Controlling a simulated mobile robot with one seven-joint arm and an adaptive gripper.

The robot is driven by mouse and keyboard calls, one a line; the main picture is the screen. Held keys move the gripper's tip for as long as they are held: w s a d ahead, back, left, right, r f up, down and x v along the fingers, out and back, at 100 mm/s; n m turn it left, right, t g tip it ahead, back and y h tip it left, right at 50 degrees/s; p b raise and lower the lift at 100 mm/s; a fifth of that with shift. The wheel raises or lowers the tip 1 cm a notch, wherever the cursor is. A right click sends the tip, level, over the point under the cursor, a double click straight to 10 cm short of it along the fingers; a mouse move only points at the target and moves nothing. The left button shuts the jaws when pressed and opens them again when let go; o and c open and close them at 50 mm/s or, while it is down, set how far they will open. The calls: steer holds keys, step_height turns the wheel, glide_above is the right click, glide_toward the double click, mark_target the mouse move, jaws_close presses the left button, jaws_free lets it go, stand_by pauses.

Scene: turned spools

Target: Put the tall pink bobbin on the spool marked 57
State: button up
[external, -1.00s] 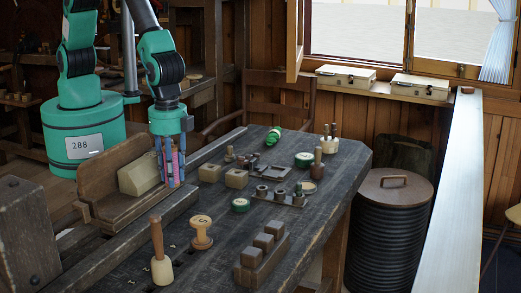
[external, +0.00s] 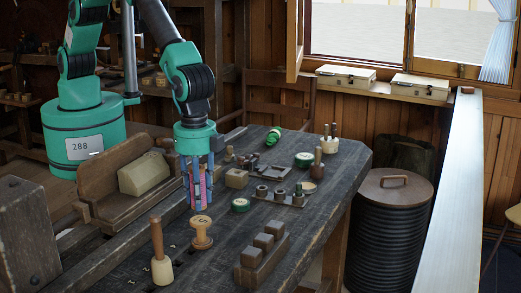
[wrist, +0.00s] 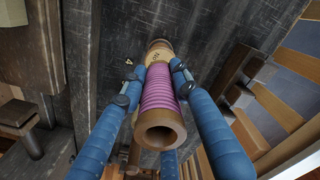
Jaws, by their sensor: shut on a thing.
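My gripper (external: 198,192) is shut on the tall pink bobbin (external: 203,183) and holds it above the bench. In the wrist view the bobbin (wrist: 160,92) shows pink thread between brown wooden ends, with blue fingers around it. A pale wooden spool (external: 201,238) stands upright on the bench, just in front of the gripper in the external view. Its top bears a dark mark, too small to read fully.
A wooden mallet (external: 162,268) stands left of the spool, and a block with cubes (external: 262,258) lies to its right. A long wooden box (external: 115,190) lies to the left.

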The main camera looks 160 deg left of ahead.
mark_target(200, 220)
stand_by(0.3)
steer(key=shift+f, duration=1.75)
steer(key=shift+f, duration=0.15)
steer(key=o, duration=1.2)
step_height(200, 220, up, 12)
steer(key=shift+r+p, duration=0.15)
steer(key=shift+p, duration=0.15)
